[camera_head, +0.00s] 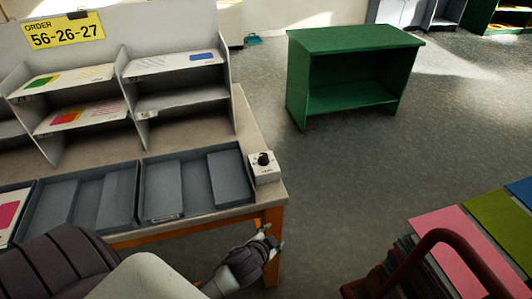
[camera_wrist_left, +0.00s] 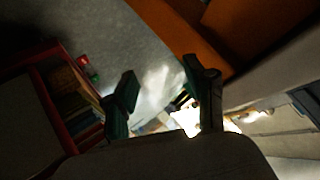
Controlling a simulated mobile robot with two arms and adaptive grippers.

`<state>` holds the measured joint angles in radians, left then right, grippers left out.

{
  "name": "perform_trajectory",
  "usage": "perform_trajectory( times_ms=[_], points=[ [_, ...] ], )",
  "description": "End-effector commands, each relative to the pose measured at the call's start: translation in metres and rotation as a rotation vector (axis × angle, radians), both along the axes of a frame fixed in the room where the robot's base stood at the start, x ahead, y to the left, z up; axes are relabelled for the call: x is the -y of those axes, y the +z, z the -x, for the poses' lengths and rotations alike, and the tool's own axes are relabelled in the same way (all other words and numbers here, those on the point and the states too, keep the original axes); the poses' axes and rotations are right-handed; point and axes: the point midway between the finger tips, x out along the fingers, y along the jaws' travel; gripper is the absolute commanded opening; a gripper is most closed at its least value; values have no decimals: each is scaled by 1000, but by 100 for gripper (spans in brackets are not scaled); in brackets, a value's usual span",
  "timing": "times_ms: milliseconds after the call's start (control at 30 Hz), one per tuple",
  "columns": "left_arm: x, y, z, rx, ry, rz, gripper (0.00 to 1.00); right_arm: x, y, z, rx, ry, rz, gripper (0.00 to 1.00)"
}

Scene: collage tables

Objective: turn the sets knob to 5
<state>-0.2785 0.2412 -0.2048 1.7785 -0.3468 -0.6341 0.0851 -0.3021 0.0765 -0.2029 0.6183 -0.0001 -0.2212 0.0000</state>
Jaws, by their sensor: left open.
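The sets knob (camera_head: 263,158) is a small black dial on a white box (camera_head: 266,175) at the right front corner of the table. Its pointer and scale are too small to read in the head view. My left gripper (camera_head: 274,237) is below and in front of the box, beside the table's orange leg, apart from the knob. In the left wrist view its two fingers (camera_wrist_left: 163,95) stand apart with nothing between them. The knob cannot be made out in that view. My right gripper is not in view.
Grey trays (camera_head: 199,215) lie on the table (camera_head: 252,115) left of the box, below a grey shelf rack (camera_head: 180,101). A yellow order sign (camera_head: 64,31) reads 56-26-27. A green cabinet (camera_head: 352,40) stands beyond open floor. A red-handled cart (camera_head: 440,240) with coloured sheets is at right.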

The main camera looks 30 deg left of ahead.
Motion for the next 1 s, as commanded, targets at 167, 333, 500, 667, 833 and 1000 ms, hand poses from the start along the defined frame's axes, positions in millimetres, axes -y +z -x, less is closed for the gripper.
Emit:
perform_trajectory(
  times_ms=[167,333,500,667,833,1000],
  points=[
    [3,137,-32,261,-21,-66,55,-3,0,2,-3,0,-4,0],
    [18,263,-59,609,-137,-196,55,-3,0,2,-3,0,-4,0],
    [66,359,-74,979,-427,-418,55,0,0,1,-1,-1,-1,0],
    [124,392,-69,1203,-837,-700,55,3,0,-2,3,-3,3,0],
    [149,351,-68,1151,-1426,-1097,55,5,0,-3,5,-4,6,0],
    [72,288,-91,658,-1908,-1435,55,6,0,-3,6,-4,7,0]
  ],
)
